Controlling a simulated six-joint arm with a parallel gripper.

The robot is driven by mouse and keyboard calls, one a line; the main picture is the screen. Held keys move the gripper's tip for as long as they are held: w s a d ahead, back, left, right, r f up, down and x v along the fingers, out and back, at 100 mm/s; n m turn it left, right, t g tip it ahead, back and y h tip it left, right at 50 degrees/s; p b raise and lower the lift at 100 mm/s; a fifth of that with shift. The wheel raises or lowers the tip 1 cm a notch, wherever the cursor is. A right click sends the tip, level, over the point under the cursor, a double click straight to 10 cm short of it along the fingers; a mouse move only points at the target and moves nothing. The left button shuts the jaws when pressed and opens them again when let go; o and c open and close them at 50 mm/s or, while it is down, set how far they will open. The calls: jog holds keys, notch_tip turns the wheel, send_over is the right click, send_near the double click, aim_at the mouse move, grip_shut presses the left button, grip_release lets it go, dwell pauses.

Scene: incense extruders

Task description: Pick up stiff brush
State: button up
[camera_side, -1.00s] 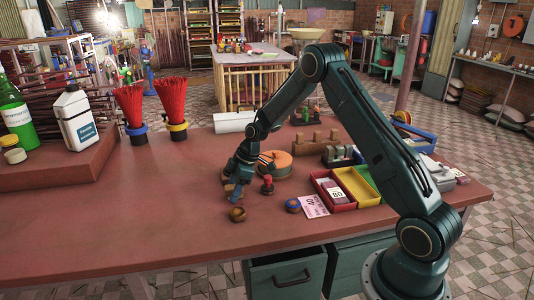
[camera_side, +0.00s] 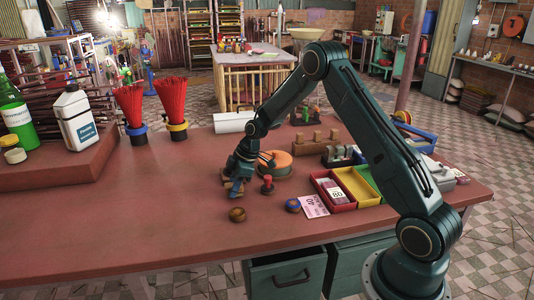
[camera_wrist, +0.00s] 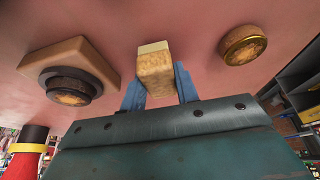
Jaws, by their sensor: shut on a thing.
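My gripper (camera_side: 236,187) is just above the table in the side view, near its middle. In the wrist view, the blue fingers of my gripper (camera_wrist: 158,86) are closed on a small wooden block with a pale end, which I take to be the stiff brush (camera_wrist: 155,75). It sits between the two fingers and points away from the camera. In the side view the brush is too small and too covered by the fingers to make out clearly.
A round brass-rimmed piece (camera_side: 237,214) lies in front of my gripper. A wooden block with a black ring (camera_wrist: 75,75) is at left in the wrist view. A red-topped piece (camera_side: 267,185), orange disc (camera_side: 276,164) and red tray (camera_side: 333,192) stand to the right.

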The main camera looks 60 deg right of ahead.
notch_tip(320, 180, up, 19)
dwell(0.5)
jog(key=shift+r, duration=0.1)
dwell(0.3)
